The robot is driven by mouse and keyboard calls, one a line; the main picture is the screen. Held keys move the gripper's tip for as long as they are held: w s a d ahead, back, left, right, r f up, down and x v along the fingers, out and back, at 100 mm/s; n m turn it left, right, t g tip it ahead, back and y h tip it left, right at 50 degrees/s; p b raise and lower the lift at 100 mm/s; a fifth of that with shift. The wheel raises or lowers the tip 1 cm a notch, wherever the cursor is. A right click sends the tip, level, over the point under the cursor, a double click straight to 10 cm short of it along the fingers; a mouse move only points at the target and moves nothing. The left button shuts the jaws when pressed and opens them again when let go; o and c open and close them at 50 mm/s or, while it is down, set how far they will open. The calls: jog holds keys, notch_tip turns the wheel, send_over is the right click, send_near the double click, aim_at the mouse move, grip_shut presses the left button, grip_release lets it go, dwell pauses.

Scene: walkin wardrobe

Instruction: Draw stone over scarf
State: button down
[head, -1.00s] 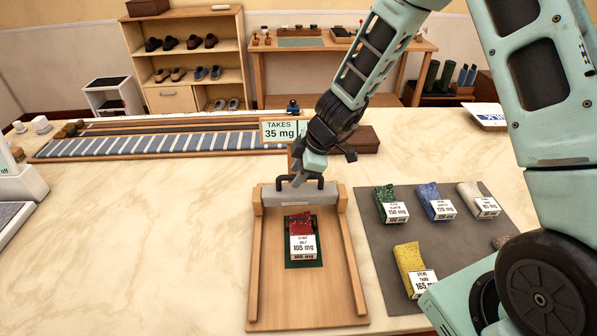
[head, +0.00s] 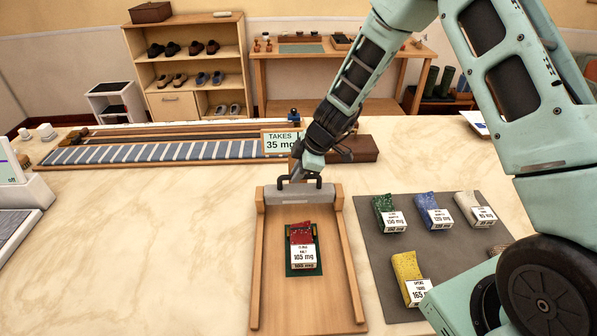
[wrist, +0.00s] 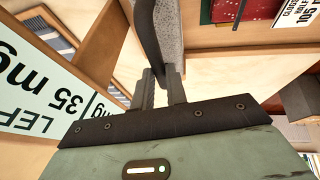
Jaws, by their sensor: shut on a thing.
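The stone is a grey bar (head: 283,196) with a dark handle (head: 299,181), lying across the far end of a wooden frame tray (head: 258,262). My gripper (head: 296,178) is shut on the handle; in the wrist view my gripper (wrist: 160,88) has its fingers closed at the dark handle (wrist: 148,40), with the grey stone (wrist: 168,28) beside it.
A grey mat (head: 375,283) at right bears green, blue, cream and yellow labelled pieces. A striped blue runner (head: 150,152) lies at the back left.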

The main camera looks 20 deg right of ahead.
jog(key=shift+w+d, duration=0.15)
jog(key=shift+w, duration=0.05)
jog(key=c, duration=1.4)
grip_release()
jog(key=shift+w, duration=0.1)
jog(key=b+v, duration=0.2)
jog(key=v, duration=1.5)
jog(key=shift+s+r, duration=0.2)
jog(key=shift+r, duration=0.05)
jog(key=s+a+m+g+h, duration=0.1)
jog(key=s+a+m+g, duration=0.1)
jog(key=s+a, duration=0.65)
jog(key=s+a+m+g, duration=0.15)
jog(key=s+a, duration=0.45)
jog(key=s, duration=0.6)
jog(key=s+m+h, duration=0.2)
jog(key=s+m, duration=0.1)
jog(key=s, duration=0.7)
